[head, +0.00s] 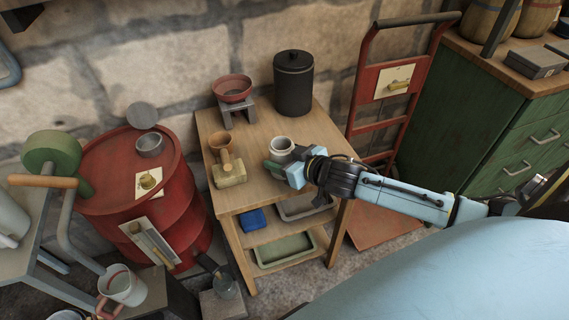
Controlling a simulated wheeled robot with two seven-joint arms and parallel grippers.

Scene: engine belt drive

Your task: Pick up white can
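The white can (281,146), a small round pot with an open top, stands upright on the wooden table, near its middle. My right gripper (279,162) reaches in from the right, with its greenish fingers low at the near side of the can. The fingers and hand hide the can's lower part, so I cannot tell whether they touch or grip it. My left gripper is not in view.
On the wooden table (251,195) stand a black lidded canister (293,85), a red bowl (232,88) on a grey stand and a wooden mallet (227,168). A red drum (150,195) is left; a red hand truck (389,85) and green cabinet (450,125) are right.

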